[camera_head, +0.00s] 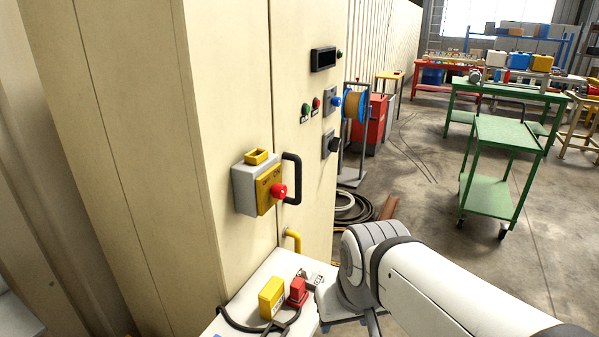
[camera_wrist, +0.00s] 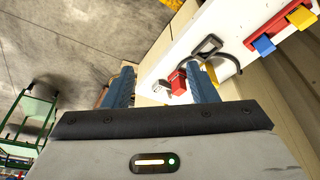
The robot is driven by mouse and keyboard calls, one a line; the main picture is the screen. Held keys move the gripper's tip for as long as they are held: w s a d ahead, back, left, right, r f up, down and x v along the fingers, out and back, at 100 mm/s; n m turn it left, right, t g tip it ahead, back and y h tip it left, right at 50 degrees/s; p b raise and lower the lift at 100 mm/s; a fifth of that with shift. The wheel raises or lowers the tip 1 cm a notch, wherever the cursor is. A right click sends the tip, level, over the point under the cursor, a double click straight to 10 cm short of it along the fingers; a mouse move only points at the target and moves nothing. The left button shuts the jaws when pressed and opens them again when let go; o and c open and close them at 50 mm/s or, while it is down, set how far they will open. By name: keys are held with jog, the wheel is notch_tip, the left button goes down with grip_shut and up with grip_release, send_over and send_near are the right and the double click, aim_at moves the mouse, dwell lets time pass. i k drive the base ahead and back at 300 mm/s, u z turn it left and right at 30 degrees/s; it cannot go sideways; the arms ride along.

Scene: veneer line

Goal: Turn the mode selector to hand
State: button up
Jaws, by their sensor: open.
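On the beige cabinet in the head view, a black knob (camera_head: 334,144) sits on a grey plate, below a blue knob (camera_head: 336,101) on a similar plate. Their markings are too small to read, so I cannot tell which is the mode selector or where it points. A grey and yellow switch box (camera_head: 257,184) with a red knob and OFF/ON lettering is lower left. My gripper (camera_wrist: 163,87) is open in the wrist view, its blue fingers apart above the white shelf, with a red padlock (camera_wrist: 177,82) visible beyond them. The knobs do not show in the wrist view.
The white shelf (camera_head: 262,279) by the cabinet carries a yellow block (camera_head: 271,297), a red padlock and a black cable. A black door handle (camera_head: 292,178) and yellow hook (camera_head: 293,240) stick out. A green trolley (camera_head: 493,190) stands right; open floor lies between.

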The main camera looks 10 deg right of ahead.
aim_at(334, 144)
jog(key=u, duration=1.9)
jog(key=k, duration=1.25)
jog(key=z, duration=1.35)
jog(key=i, duration=1.15)
jog(key=z, duration=0.05)
